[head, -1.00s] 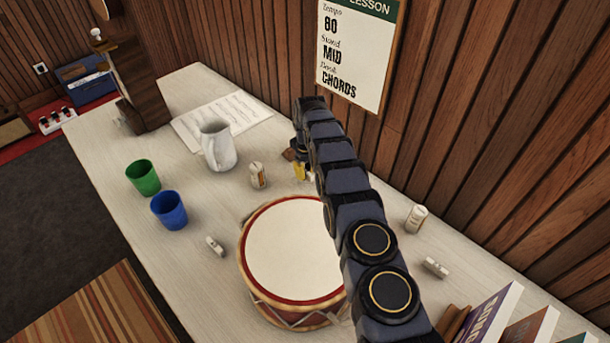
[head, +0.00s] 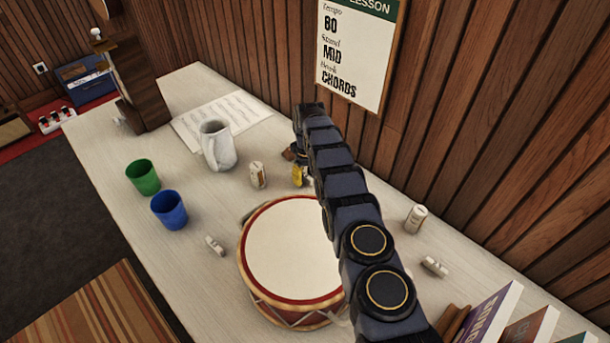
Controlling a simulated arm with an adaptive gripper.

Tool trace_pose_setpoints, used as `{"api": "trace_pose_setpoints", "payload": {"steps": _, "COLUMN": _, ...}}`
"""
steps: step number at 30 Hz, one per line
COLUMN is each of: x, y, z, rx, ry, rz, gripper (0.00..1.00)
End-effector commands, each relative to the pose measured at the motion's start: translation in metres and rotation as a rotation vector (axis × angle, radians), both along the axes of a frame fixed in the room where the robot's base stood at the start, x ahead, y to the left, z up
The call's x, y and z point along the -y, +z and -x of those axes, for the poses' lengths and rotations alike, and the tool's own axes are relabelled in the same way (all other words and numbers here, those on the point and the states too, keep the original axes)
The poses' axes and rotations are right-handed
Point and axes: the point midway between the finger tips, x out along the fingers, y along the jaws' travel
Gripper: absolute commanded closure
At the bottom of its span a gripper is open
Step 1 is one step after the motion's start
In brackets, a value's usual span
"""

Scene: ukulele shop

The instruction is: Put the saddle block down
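My gripper (head: 299,172) is mostly hidden behind my dark segmented arm, low over the far middle of the table, just right of a small cream canister. A yellow part and a brown part show at it; I cannot tell whether its fingers are open or whether it holds anything. I cannot say for sure which thing is the saddle block. Small pale pieces lie on the table: one (head: 214,245) left of the drum and another (head: 434,266) right of my arm.
The white table (head: 110,185) holds a drum (head: 290,250), a blue cup (head: 169,211), a green cup (head: 143,177), a white pitcher (head: 217,146), the cream canister (head: 257,175), sheet music (head: 240,108), a pale bottle (head: 416,218) and books (head: 483,318). A wood wall stands behind.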

Motion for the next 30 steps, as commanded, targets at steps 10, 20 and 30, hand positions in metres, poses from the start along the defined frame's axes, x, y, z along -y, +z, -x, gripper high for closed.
{"api": "trace_pose_setpoints", "payload": {"steps": 10, "x": 0.0, "y": 0.051, "z": -0.001, "rx": 0.005, "ry": -0.001, "rz": -0.001, "gripper": 0.66}}
{"api": "trace_pose_setpoints", "payload": {"steps": 20, "x": 0.0, "y": 0.114, "z": 0.0, "rx": 0.002, "ry": 0.001, "rz": -0.001, "gripper": 0.66}}
{"api": "trace_pose_setpoints", "payload": {"steps": 30, "x": 0.004, "y": 0.134, "z": 0.004, "rx": -0.001, "ry": -0.02, "rz": 0.002, "gripper": 0.66}}
